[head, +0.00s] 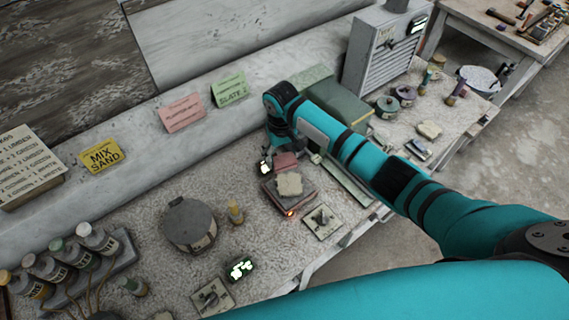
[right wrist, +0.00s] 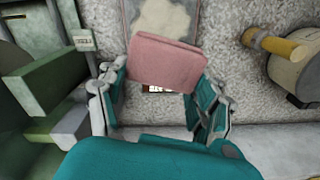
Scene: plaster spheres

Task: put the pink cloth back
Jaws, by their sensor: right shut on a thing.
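The pink cloth (head: 286,161) is a small folded pad, held between the fingers of my right gripper (head: 290,158). In the right wrist view the pink cloth (right wrist: 165,62) spans the gap between both fingers of the right gripper (right wrist: 160,72). It is beside a dark square plate (head: 273,192) with a cream, irregular piece (head: 290,184) on it. I cannot tell whether the cloth touches the plate or the bench. My left gripper is not in view.
A switch plate (head: 322,222) lies in front. Green boxes (head: 338,106) stand behind my arm. Pink, green and yellow cards lean along the back wall.

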